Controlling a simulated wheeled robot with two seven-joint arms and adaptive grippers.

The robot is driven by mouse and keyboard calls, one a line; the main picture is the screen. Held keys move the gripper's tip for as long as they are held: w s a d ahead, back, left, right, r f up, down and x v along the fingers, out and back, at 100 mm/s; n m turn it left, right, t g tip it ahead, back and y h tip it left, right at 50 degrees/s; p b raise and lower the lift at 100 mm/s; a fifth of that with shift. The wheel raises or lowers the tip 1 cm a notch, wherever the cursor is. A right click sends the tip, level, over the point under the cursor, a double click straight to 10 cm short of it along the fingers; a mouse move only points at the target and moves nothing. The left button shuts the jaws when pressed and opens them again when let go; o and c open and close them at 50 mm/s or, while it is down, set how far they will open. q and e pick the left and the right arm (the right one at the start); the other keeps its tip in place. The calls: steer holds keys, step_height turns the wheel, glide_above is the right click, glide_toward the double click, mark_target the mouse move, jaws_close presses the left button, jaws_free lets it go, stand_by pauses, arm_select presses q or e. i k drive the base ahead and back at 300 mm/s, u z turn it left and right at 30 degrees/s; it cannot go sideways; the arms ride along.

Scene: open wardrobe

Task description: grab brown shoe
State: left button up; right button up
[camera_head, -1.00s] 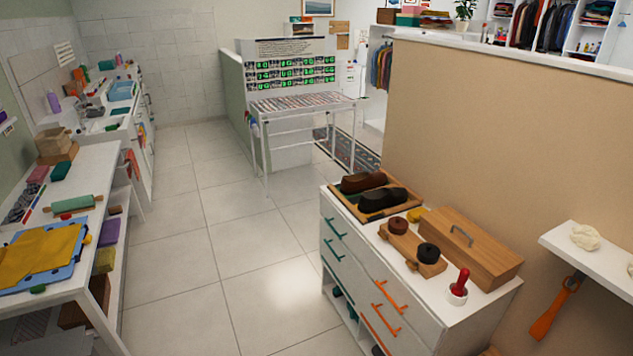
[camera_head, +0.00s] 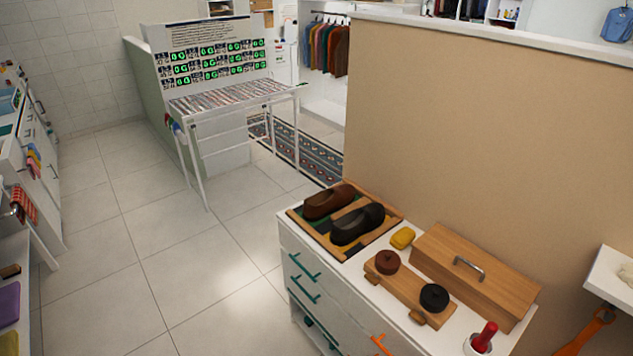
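The brown shoe (camera_head: 328,201) lies in a shallow wooden tray (camera_head: 396,221) at the far end of the white drawer cabinet (camera_head: 288,232). A black shoe (camera_head: 357,224) lies beside it in the same tray, nearer to me and to the right. The two shoes lie roughly parallel. Neither of my grippers shows in the head view.
On the cabinet top are a yellow sponge-like piece (camera_head: 402,238), a wooden holder (camera_head: 408,291) with two round tins, a wooden box with a handle (camera_head: 475,272) and a red-handled brush (camera_head: 485,337). A tan partition (camera_head: 470,130) stands behind. Tiled floor (camera_head: 150,250) is open at left.

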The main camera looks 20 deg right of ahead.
mark_target(318, 206)
steer(key=i, duration=1.75)
steer(key=z, duration=1.35)
